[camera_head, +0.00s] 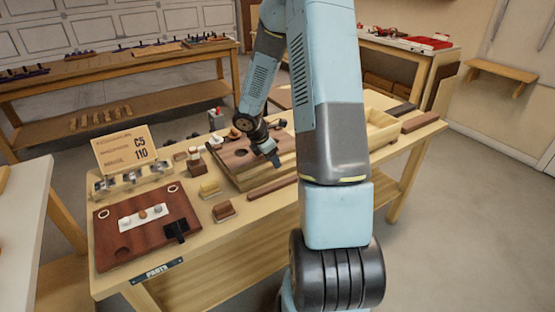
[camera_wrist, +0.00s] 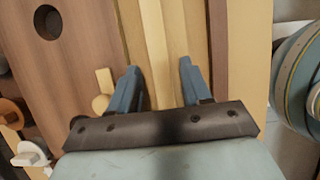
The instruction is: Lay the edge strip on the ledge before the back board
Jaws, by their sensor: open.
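My gripper (camera_head: 273,160) is over the front part of the brown board with a round hole (camera_head: 238,152), which appears to be the back board. In the wrist view my gripper (camera_wrist: 158,70) is open, with pale wood between its fingers and nothing clearly held. The board (camera_wrist: 80,45) is left of the fingers there. A long reddish-brown strip (camera_head: 272,187), likely the edge strip, lies on the bench in front of the board. It appears right of the fingers in the wrist view (camera_wrist: 219,45). The pale ledge (camera_wrist: 153,30) runs along the board's edge. My arm hides some of the bench.
A pale wooden box (camera_head: 383,132) and a brown bar (camera_head: 420,122) are at the bench's right. Small blocks (camera_head: 224,211) stand left of the strip. A reddish panel (camera_head: 118,240) and a sign (camera_head: 122,150) occupy the left end. Small round pieces (camera_wrist: 28,152) sit beside the board.

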